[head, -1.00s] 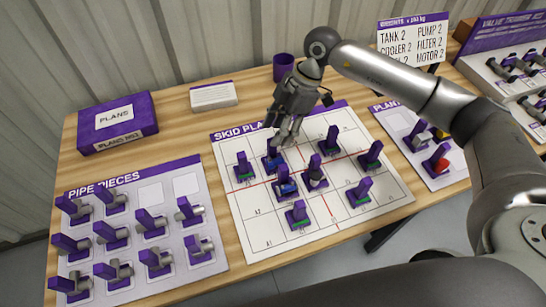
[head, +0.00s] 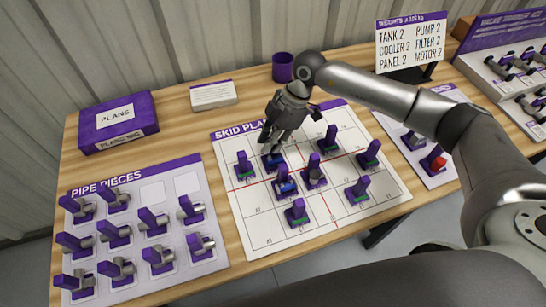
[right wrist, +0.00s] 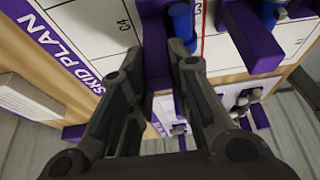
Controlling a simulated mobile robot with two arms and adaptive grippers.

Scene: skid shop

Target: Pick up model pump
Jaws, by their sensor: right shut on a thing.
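My right gripper (head: 269,143) is shut on the purple upright handle (right wrist: 155,70) of a model pump with a blue body (head: 272,161). The pump is at the upper part of the skid plan sheet (head: 250,224). In the right wrist view the two dark fingers stand on either side of the handle. I cannot tell whether the pump's base touches the sheet. A second model with a blue body (head: 286,187) stands just in front of it. My left gripper is not in view.
Several other purple-handled models stand close by on the sheet, including a grey one (head: 314,174). Pipe pieces sit on a board (head: 196,268) at left.

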